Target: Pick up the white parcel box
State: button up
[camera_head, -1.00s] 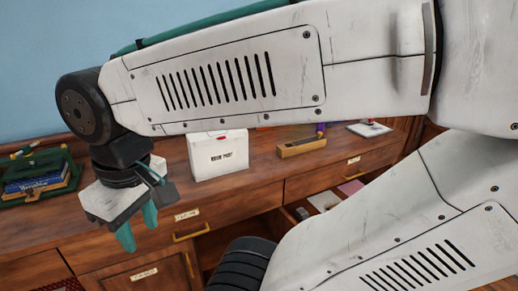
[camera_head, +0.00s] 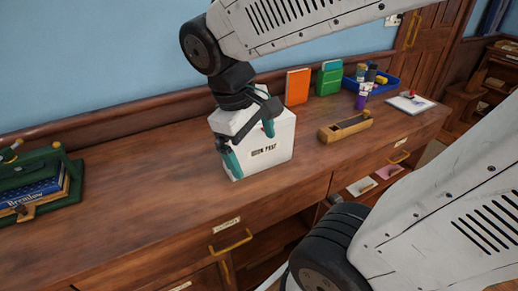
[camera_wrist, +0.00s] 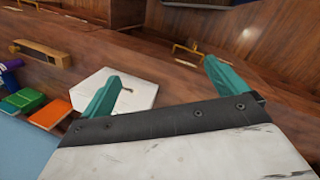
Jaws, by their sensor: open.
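The white parcel box (camera_head: 268,147) stands upright on the wooden counter, with dark lettering on its front. My gripper (camera_head: 249,143) is open, with teal fingers pointing down. In the head view it overlaps the upper left of the box and hides part of it. In the wrist view the top of the white box (camera_wrist: 137,92) lies beyond the left finger, which covers part of it. The right finger of my gripper (camera_wrist: 160,92) is clear of the box in that view. I cannot tell whether either finger touches the box.
A wooden block-like holder (camera_head: 345,128) stands right of the box. Behind are an orange book (camera_head: 297,87), a green item (camera_head: 329,78) and a blue tray (camera_head: 384,84). A green stand with a blue book (camera_head: 32,190) is at left.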

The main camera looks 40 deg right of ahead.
jog(key=w+f+n+g+h, duration=0.2)
jog(key=w+f+n+h, duration=0.15)
jog(key=w, duration=0.45)
jog(key=n+h, duration=0.5)
jog(key=n, duration=0.2)
send_near(235, 150)
notch_tip(235, 150, down, 3)
jog(key=s, duration=0.1)
jog(key=d+f, duration=0.2)
jog(key=d, duration=0.1)
jog(key=w+d+f+n+h, duration=0.1)
jog(key=d+f, duration=0.1)
jog(key=d, duration=0.2)
jog(key=w+d+f+n+h, duration=0.1)
jog(key=d+f, duration=0.1)
jog(key=d, duration=0.1)
jog(key=shift+w+d, duration=0.2)
jog(key=shift+d, duration=0.15)
jog(key=c, duration=1.3)
jog(key=shift+r, duration=0.1)
